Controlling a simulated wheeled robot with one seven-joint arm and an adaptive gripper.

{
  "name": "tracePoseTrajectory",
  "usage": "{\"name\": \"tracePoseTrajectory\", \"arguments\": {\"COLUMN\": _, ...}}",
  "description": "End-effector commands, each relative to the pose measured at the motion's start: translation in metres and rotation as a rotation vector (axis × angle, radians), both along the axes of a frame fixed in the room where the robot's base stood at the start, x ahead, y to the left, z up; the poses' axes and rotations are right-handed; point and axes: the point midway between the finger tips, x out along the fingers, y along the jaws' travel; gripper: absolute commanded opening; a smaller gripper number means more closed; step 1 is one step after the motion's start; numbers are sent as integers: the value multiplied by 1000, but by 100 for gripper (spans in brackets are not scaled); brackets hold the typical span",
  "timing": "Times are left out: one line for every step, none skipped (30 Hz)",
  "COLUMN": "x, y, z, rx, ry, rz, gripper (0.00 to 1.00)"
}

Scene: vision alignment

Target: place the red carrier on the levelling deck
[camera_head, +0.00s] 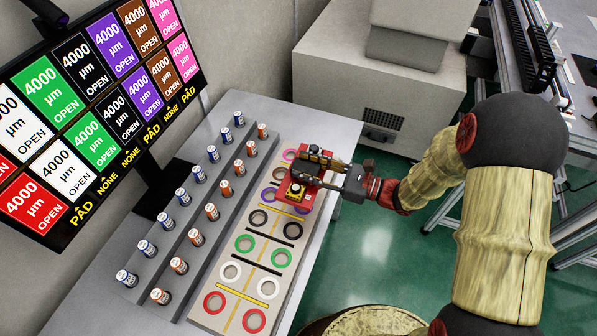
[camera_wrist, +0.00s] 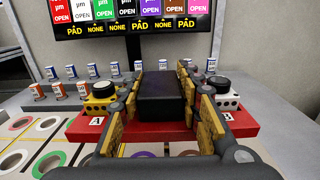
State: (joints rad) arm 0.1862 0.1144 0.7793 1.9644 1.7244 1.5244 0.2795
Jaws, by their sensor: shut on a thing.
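The red carrier (camera_head: 307,197) is a red plate with a raised black block (camera_wrist: 160,97) in its middle. A yellow unit (camera_wrist: 98,97) stands at its end marked A and a white unit (camera_wrist: 217,92) with a black knob at end B. My gripper (camera_head: 320,163) is shut on the black block, one finger on each side, in the wrist view (camera_wrist: 158,85). The levelling deck (camera_head: 238,318) is a pale plate with paired coloured rings. The carrier is over its far part and hides some rings; I cannot tell whether it touches the deck.
A grey stepped rack (camera_head: 205,228) with two rows of small cans stands left of the deck. A monitor (camera_head: 75,110) shows coloured 4000 µm OPEN tiles and PAD or NONE labels. A grey machine (camera_head: 370,80) stands behind the table (camera_head: 340,130). The deck's near rings are uncovered.

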Motion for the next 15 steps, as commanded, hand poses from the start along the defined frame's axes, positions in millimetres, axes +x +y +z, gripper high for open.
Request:
{"name": "tracePoseTrajectory", "arguments": {"x": 11, "y": 4, "z": -8, "rx": 1, "ry": -3, "rz": 4, "gripper": 0}}
{"name": "tracePoseTrajectory", "arguments": {"x": 17, "y": 6, "z": -11, "rx": 1, "ry": -3, "rz": 3, "gripper": 0}}
{"name": "tracePoseTrajectory", "arguments": {"x": 26, "y": 8, "z": -14, "rx": 1, "ry": -3, "rz": 2, "gripper": 0}}
{"name": "tracePoseTrajectory", "arguments": {"x": 31, "y": 10, "z": -19, "rx": 1, "ry": -1, "rz": 2, "gripper": 0}}
{"name": "tracePoseTrajectory", "arguments": {"x": 35, "y": 11, "z": -26, "rx": 1, "ry": 0, "rz": 2, "gripper": 0}}
{"name": "tracePoseTrajectory", "arguments": {"x": 40, "y": 13, "z": -33, "rx": 1, "ry": 1, "rz": 2, "gripper": 0}}
{"name": "tracePoseTrajectory", "arguments": {"x": 44, "y": 14, "z": -38, "rx": 1, "ry": 0, "rz": 1, "gripper": 0}}
{"name": "tracePoseTrajectory", "arguments": {"x": 48, "y": 15, "z": -42, "rx": 1, "ry": 0, "rz": 0, "gripper": 0}}
{"name": "tracePoseTrajectory", "arguments": {"x": 53, "y": 16, "z": -48, "rx": 1, "ry": 0, "rz": 0, "gripper": 0}}
{"name": "tracePoseTrajectory", "arguments": {"x": 56, "y": 17, "z": -51, "rx": 1, "ry": -1, "rz": 0, "gripper": 0}}
{"name": "tracePoseTrajectory", "arguments": {"x": 58, "y": 18, "z": -54, "rx": 1, "ry": -1, "rz": 0, "gripper": 0}}
{"name": "tracePoseTrajectory", "arguments": {"x": 61, "y": 19, "z": -57, "rx": 1, "ry": 0, "rz": 0, "gripper": 0}}
{"name": "tracePoseTrajectory", "arguments": {"x": 63, "y": 19, "z": -59, "rx": 2, "ry": -2, "rz": 0, "gripper": 0}}
{"name": "tracePoseTrajectory", "arguments": {"x": 64, "y": 19, "z": -60, "rx": 2, "ry": -2, "rz": 0, "gripper": 0}}
{"name": "tracePoseTrajectory", "arguments": {"x": 66, "y": 20, "z": -60, "rx": 1, "ry": -3, "rz": 0, "gripper": 0}}
